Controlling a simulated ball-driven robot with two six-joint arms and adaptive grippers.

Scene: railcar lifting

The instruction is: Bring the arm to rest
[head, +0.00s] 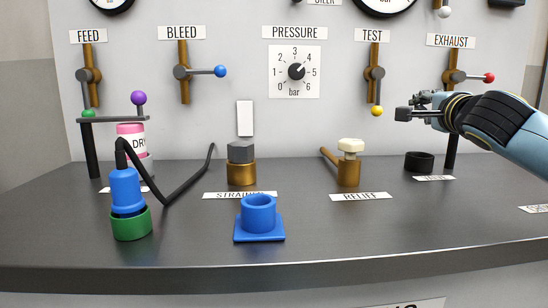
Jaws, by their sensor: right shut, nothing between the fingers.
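My right gripper (404,114) comes in from the right side of the head view, with its blue and black arm behind it. It is shut and empty. It is held in the air above the bench, in front of the panel, between the TEST valve (375,75) with its yellow knob and the EXHAUST valve (455,77) with its red knob. The fingertips are near the yellow knob in the picture; how far apart they are in depth I cannot tell. My left gripper is not in view.
A dark bench (330,235) carries a blue bottle in a green cup (131,222), a black hose (182,186), a blue holder (259,220), a strainer (241,165), a relief fitting (348,168) and a black ring (419,161). The front middle-right of the bench is clear.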

